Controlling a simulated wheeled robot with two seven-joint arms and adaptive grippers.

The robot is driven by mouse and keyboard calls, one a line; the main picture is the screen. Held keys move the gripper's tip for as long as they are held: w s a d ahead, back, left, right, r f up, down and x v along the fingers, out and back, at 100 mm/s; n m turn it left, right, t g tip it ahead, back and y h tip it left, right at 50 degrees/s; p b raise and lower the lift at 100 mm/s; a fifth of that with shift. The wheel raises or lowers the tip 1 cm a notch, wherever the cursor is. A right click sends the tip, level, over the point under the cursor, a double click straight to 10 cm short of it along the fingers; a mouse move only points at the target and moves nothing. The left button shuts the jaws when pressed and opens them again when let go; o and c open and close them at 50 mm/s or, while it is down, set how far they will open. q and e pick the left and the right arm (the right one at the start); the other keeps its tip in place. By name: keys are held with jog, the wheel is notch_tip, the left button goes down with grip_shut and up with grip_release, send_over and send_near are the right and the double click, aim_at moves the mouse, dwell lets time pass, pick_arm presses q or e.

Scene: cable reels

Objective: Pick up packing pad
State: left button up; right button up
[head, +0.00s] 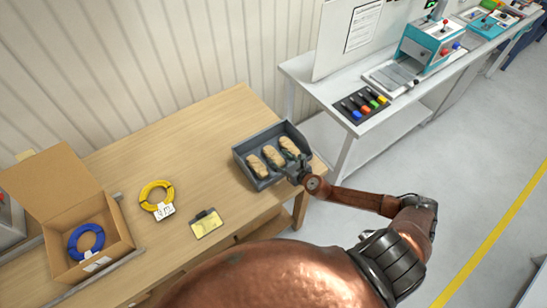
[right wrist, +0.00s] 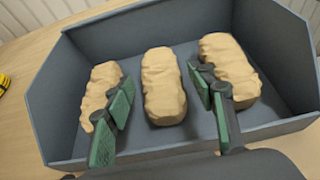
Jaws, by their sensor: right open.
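Three tan, crumpled packing pads lie side by side in a grey open bin on the wooden table. In the head view they are the left pad (head: 256,166), the middle pad (head: 272,156) and the right pad (head: 289,147). In the right wrist view the middle pad (right wrist: 162,86) lies between the fingers of my right gripper (right wrist: 168,122), apart from both. The green-padded fingers overlap the left pad (right wrist: 100,94) and the right pad (right wrist: 230,68) in the picture. My right gripper (head: 293,170) is open at the bin's near right side. My left gripper is not in view.
The grey bin (right wrist: 95,33) has raised walls around the pads. A cardboard box (head: 112,225) with a blue cable coil (head: 74,240), a yellow coil (head: 145,193) and a clipboard (head: 206,224) are further left. A white bench (head: 300,68) stands right.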

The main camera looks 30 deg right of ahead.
aim_at(276, 156)
jog(key=x, duration=0.4)
jog(key=shift+w+f, duration=0.1)
jog(key=shift+f, duration=0.05)
jog(key=shift+c, duration=0.2)
jog(key=c, duration=0.7)
